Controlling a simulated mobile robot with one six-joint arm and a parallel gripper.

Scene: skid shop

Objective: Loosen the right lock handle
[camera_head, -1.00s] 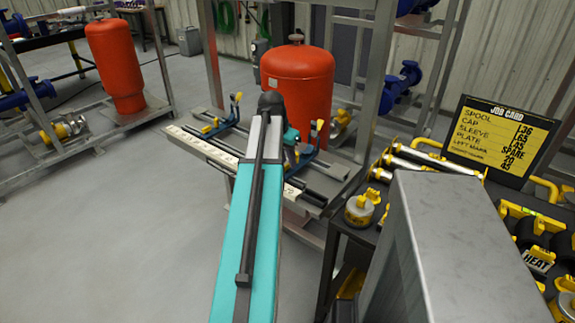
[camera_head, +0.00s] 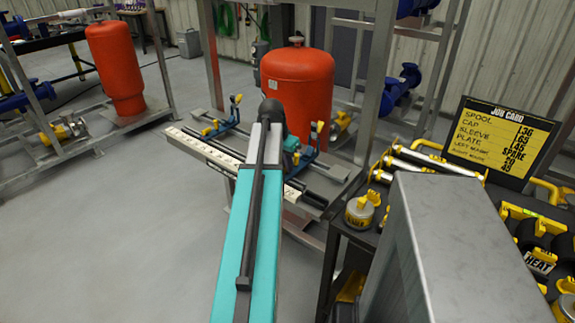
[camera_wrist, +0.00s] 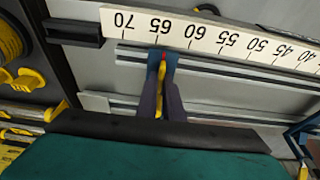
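The right mount, blue with a yellow-topped part (camera_head: 319,128), stands on the rail in front of the red tank, partly hidden by my arm. In the wrist view, a yellow handle (camera_wrist: 160,98) shows in a narrow gap between two dark upright bars, which look like the fingers of my gripper (camera_wrist: 161,85). Blue parts and a small red mark lie at their far end, near 65 on the scale (camera_wrist: 205,35). I cannot tell whether the fingers touch the handle. In the head view my arm hides the fingers.
The left mount (camera_head: 228,118) stands farther left on the rail. A red tank (camera_head: 297,85) is close behind. A dark table with yellow-handled parts and a job card (camera_head: 497,140) stands at right, with a grey metal block (camera_head: 450,250) in front. The left floor is clear.

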